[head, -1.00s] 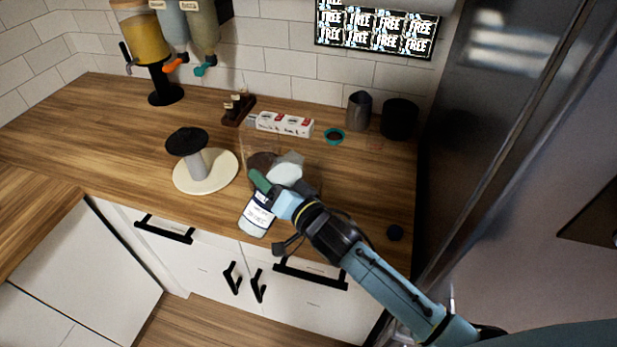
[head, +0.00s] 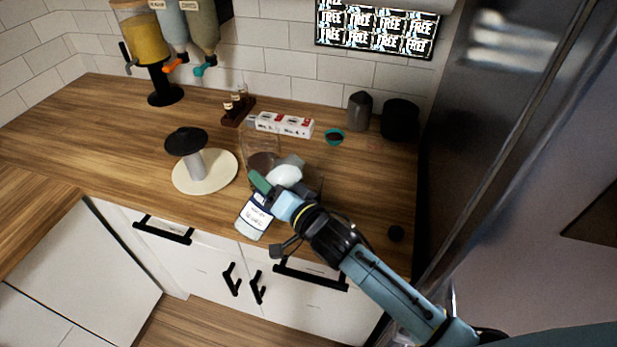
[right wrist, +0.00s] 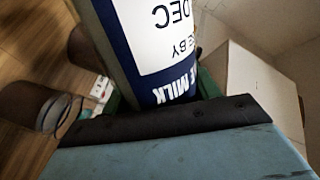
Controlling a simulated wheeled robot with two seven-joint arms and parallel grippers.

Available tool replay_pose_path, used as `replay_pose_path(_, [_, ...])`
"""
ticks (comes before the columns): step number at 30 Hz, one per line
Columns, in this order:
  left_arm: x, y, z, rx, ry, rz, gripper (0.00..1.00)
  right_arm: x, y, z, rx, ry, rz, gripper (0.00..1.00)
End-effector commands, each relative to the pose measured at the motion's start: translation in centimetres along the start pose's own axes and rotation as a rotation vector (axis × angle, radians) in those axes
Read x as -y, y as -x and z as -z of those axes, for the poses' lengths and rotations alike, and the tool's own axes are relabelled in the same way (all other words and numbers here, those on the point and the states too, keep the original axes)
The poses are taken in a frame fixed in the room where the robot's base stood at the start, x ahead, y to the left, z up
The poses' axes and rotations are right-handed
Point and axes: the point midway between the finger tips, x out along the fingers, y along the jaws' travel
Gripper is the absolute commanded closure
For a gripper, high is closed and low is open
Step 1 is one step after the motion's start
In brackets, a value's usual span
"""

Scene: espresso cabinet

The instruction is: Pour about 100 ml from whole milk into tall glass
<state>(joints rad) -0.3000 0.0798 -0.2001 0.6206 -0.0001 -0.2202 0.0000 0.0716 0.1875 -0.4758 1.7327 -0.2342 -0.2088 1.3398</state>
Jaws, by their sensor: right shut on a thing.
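The whole milk (head: 253,219) is a bottle with a white and dark blue label, held tilted over the front of the counter. My right gripper (head: 276,194) is shut on it. In the right wrist view the bottle's label (right wrist: 165,35) fills the top middle, upside down, with the gripper (right wrist: 155,110) across it. The tall glass (head: 262,145) is clear, with something dark brown low inside, and stands just behind the bottle. It also shows at the left of the right wrist view (right wrist: 40,108). No stream of milk is clearly visible. My left gripper is not in view.
A round cream stand with a black-topped post (head: 205,172) is left of the glass. A white box (head: 284,125), a small dark rack (head: 238,110), a teal-rimmed cup (head: 334,137), a grey pitcher (head: 358,112) and a black canister (head: 399,119) stand behind. The left counter is clear.

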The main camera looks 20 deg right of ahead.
Motion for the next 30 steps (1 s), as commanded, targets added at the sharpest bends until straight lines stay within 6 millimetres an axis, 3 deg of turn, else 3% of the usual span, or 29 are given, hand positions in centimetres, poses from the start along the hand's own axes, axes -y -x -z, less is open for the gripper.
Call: replay_pose_path(30, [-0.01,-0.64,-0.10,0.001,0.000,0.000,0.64,0.03,-0.04,-0.33,0.003,-0.084,0.004,0.77])
